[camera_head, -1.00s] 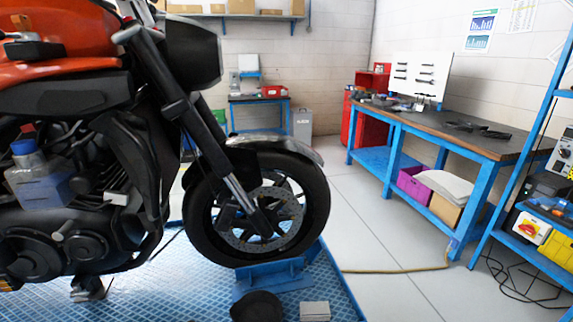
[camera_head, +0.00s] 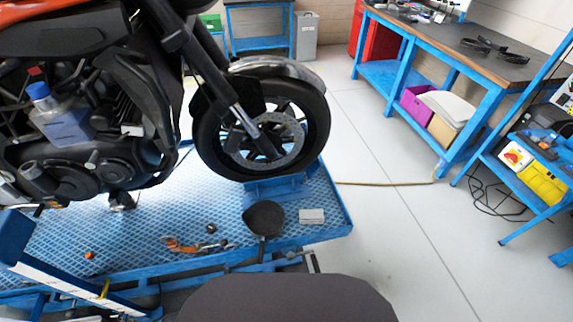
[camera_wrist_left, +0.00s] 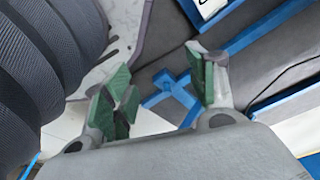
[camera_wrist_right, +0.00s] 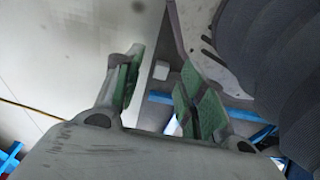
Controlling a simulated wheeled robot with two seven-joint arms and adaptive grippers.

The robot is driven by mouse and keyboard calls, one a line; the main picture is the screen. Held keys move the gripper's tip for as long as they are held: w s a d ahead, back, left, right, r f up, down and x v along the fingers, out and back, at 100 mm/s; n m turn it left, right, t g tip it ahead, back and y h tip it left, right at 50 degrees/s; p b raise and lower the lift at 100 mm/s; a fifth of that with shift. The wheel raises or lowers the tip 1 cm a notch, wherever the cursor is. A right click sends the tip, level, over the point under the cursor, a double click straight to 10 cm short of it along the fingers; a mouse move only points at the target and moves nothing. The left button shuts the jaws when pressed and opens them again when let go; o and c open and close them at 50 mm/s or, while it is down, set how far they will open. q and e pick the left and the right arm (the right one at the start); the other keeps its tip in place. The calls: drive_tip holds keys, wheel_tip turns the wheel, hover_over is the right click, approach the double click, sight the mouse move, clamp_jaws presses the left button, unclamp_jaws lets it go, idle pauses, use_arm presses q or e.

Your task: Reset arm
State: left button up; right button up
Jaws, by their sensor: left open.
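My left gripper (camera_wrist_left: 157,80) shows in the left wrist view with its two green-padded fingers apart and nothing between them. Blue framing and grey surfaces lie beyond it. My right gripper (camera_wrist_right: 160,70) shows in the right wrist view, its green-padded fingers also apart and empty, with pale floor and some blue parts beyond. A dark ribbed sleeve fills one side of each wrist view. Neither gripper nor arm can be made out in the head view, so their place relative to the motorcycle (camera_head: 105,95) cannot be told.
The motorcycle stands on a blue lift platform (camera_head: 150,215). On it lie a black round pan-like item (camera_head: 264,217), a small grey block (camera_head: 311,216) and an orange tool (camera_head: 182,245). A workbench (camera_head: 450,45) and a blue shelf rack (camera_head: 520,165) stand right. The floor between is clear.

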use_arm(q)
drive_tip(key=s+a+r+p, duration=0.1)
drive_tip(key=s+a+p, duration=0.1)
drive_tip(key=s+p, duration=0.4)
drive_tip(key=s+a+r+p, duration=0.2)
drive_tip(key=s+a+p, duration=0.1)
drive_tip(key=s+p, duration=0.4)
drive_tip(key=shift+s+g, duration=0.4)
drive_tip(key=shift+s, duration=0.55)
use_arm(e)
drive_tip(key=s+d+r, duration=0.1)
drive_tip(key=s+d, duration=0.1)
drive_tip(key=s, duration=0.5)
drive_tip(key=s+d+r, duration=0.2)
drive_tip(key=s+d, duration=0.1)
drive_tip(key=s, duration=0.5)
drive_tip(key=shift+g, duration=0.4)
